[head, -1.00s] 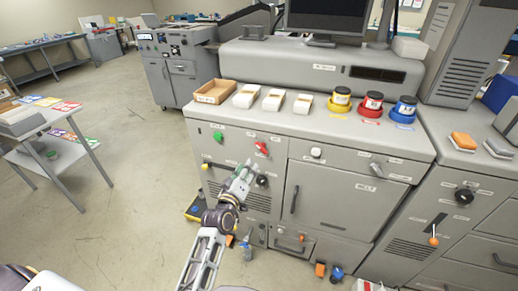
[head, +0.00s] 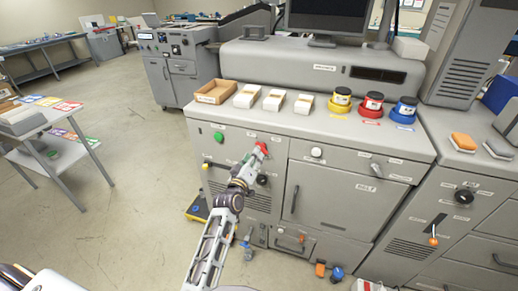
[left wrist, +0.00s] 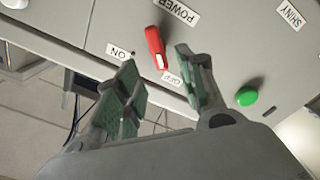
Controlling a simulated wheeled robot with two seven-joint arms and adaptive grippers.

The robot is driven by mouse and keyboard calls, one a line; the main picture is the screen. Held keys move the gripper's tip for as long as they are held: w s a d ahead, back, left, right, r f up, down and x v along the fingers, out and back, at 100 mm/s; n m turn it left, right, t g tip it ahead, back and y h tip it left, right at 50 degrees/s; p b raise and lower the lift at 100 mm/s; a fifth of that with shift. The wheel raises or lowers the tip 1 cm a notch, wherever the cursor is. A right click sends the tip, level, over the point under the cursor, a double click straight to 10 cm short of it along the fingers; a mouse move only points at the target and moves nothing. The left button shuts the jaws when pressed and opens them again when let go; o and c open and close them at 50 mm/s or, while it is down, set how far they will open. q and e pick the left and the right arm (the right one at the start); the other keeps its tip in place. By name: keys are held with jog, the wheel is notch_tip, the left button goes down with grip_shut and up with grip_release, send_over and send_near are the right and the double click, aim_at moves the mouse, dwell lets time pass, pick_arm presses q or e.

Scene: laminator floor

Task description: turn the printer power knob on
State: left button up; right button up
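The red power knob (head: 263,147) is on the grey front panel of the machine, right of a green button. In the left wrist view the red knob (left wrist: 155,44) is below the POWER label, and its white-marked end points close to the OFF label (left wrist: 172,78). The ON label (left wrist: 119,53) lies to its left. My left gripper (head: 255,158) is just in front of the knob in the head view. In the left wrist view its two green-padded fingers (left wrist: 157,72) are spread apart with nothing between them. My right gripper is not in view.
A green button (head: 218,136) and a black knob (head: 263,180) are near the red knob. A cardboard tray (head: 214,98), white boxes and coloured jars stand on the machine's top. Open floor lies to the left.

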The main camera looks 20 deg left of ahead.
aim_at(259, 148)
pick_arm(q)
jog(key=shift+w, duration=1.5)
jog(key=shift+w+d, duration=0.1)
jog(key=shift+w, duration=1.9)
jog(key=shift+c, duration=0.5)
grip_shut()
